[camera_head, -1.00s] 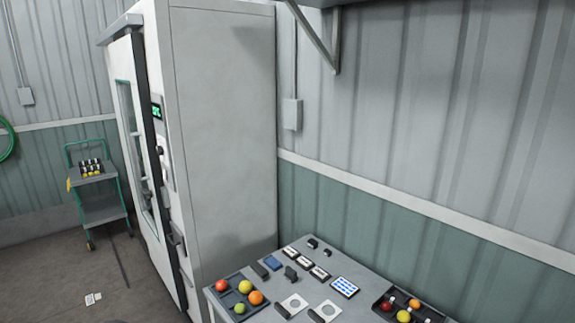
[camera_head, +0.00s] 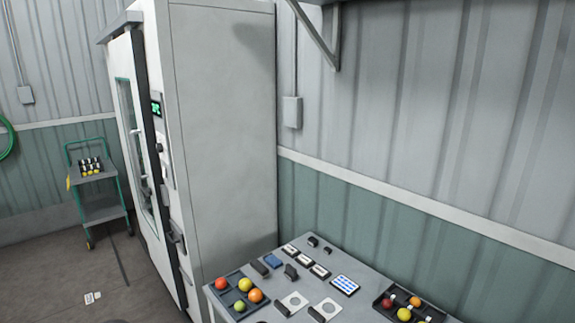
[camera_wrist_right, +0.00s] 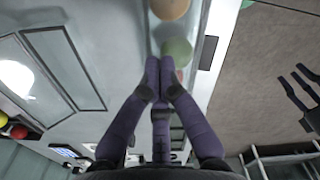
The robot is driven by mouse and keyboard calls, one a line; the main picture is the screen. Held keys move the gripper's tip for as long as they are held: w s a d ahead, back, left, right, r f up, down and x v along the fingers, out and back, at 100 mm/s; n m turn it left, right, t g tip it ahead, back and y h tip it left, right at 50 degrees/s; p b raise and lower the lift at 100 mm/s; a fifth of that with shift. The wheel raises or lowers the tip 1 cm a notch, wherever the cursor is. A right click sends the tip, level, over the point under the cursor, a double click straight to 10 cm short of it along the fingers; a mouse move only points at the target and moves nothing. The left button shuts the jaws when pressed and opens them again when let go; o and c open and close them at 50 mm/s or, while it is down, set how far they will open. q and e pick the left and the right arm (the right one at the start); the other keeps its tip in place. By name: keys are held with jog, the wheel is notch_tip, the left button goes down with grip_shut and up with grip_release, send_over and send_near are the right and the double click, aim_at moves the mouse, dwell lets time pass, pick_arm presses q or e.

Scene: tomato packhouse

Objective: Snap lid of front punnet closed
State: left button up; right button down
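I cannot make out a punnet or its lid in either view. In the right wrist view my right gripper (camera_wrist_right: 159,68) has its two purple fingertips together, with nothing visible between them. A green round fruit (camera_wrist_right: 177,49) lies just beyond the tips and an orange one (camera_wrist_right: 170,8) farther up; I cannot tell whether the tips touch the green one. In the head view a dark tray (camera_head: 219,285) with red, yellow, orange and green fruits sits at the table's left front corner.
A tall white cabinet (camera_head: 222,130) stands behind left. A green-framed cart (camera_head: 97,188) stands farther left.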

jog(key=shift+f+b, duration=0.5)
jog(key=shift+f, duration=0.15)
jog(key=shift+r, duration=0.15)
dwell(0.4)
jog(key=shift+r+p, duration=3.05)
jog(key=shift+r, duration=0.4)
jog(key=shift+f, duration=0.1)
